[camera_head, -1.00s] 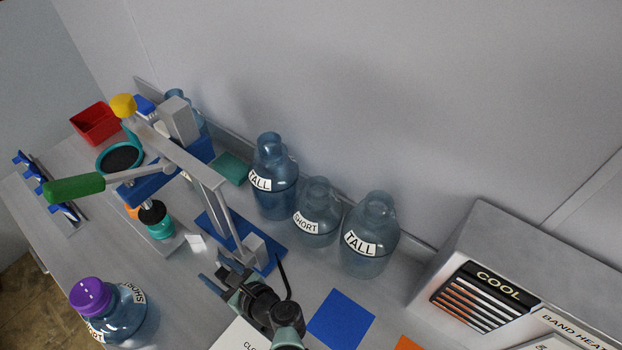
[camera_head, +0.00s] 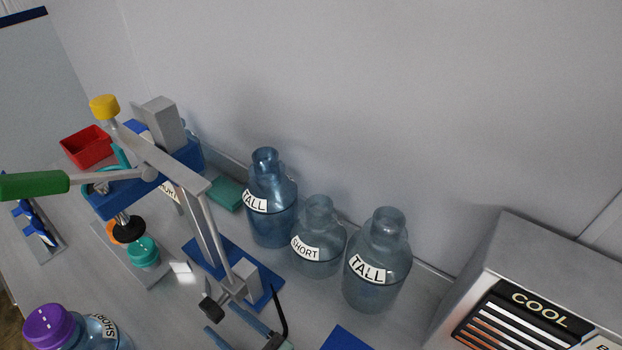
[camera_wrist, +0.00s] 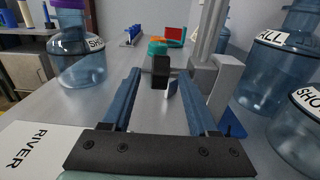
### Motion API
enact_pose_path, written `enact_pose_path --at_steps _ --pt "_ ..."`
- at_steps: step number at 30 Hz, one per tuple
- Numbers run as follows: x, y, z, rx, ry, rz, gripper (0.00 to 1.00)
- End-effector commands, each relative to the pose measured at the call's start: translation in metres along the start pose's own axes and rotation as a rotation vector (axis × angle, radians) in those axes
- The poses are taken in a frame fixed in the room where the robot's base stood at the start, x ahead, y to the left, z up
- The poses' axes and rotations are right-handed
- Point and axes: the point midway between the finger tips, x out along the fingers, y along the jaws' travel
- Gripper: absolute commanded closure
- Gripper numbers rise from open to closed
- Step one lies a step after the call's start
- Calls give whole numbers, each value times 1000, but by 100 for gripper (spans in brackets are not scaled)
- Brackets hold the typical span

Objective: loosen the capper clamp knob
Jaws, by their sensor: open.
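The capper has a metal post (camera_head: 195,225), a blue base plate and a long green lever handle (camera_head: 32,185). A black clamp knob (camera_head: 211,307) sticks out from the grey block low on the post. In the wrist view the black knob (camera_wrist: 161,64) appears between the tips of my two blue fingers. My gripper (camera_head: 220,318) is open around or just short of the knob; I cannot tell whether it touches. Its lower part is cut off by the head view's bottom edge. My gripper also fills the wrist view's foreground (camera_wrist: 160,76).
Clear blue jugs labelled TALL (camera_head: 272,200), SHORT (camera_head: 318,240) and TALL (camera_head: 374,265) stand right of the capper. A purple-capped jug (camera_head: 52,326) stands at lower left. A grey COOL box (camera_head: 535,265) is at right. A red bin (camera_head: 86,148) lies behind.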

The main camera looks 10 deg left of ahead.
Motion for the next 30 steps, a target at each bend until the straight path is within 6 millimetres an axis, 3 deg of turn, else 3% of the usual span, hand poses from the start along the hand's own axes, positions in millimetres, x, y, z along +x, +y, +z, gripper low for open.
enact_pose_path --at_steps 7,18,30 --pt "-52 -1 -3 -1 2 -5 40" --pt "-22 -60 32 -551 157 -33 40" --pt "-11 -120 85 -1075 315 -112 40"
